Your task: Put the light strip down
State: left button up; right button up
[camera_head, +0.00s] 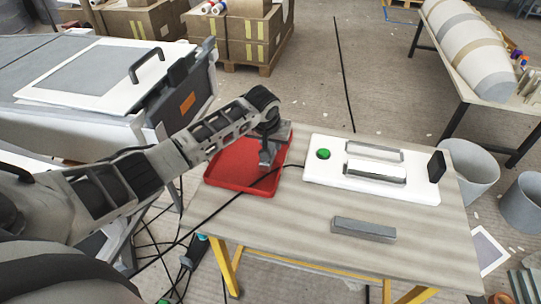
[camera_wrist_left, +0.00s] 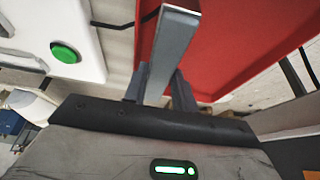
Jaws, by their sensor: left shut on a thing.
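My left gripper (camera_head: 270,136) is above the right part of the red tray (camera_head: 232,178) in the head view. It is shut on a plain grey bar, the light strip (camera_wrist_left: 175,45), which hangs down from the fingers over the tray. In the left wrist view the strip stands between the two fingers (camera_wrist_left: 160,88), with the red tray (camera_wrist_left: 235,45) behind it. I cannot tell whether the strip's lower end touches the tray. My right gripper is not in view.
A white board (camera_head: 322,178) with a green button (camera_head: 323,154), two long slots and a dark upright plate (camera_head: 436,166) stands right of the tray. A second grey bar (camera_head: 364,229) lies on the table's front. A black cable (camera_head: 222,205) crosses the table near the tray.

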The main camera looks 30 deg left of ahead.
aim_at(270, 147)
pick_arm(q)
notch_tip(270, 147, down, 3)
jog(key=b, duration=0.2)
jog(key=shift+a+b, duration=0.1)
jog(key=shift+b, duration=0.2)
jog(key=shift+f+b, duration=0.3)
jog(key=shift+r, duration=0.2)
jog(key=o, duration=0.8)
jog(key=shift+f, duration=0.2)
jog(key=shift+c, duration=0.2)
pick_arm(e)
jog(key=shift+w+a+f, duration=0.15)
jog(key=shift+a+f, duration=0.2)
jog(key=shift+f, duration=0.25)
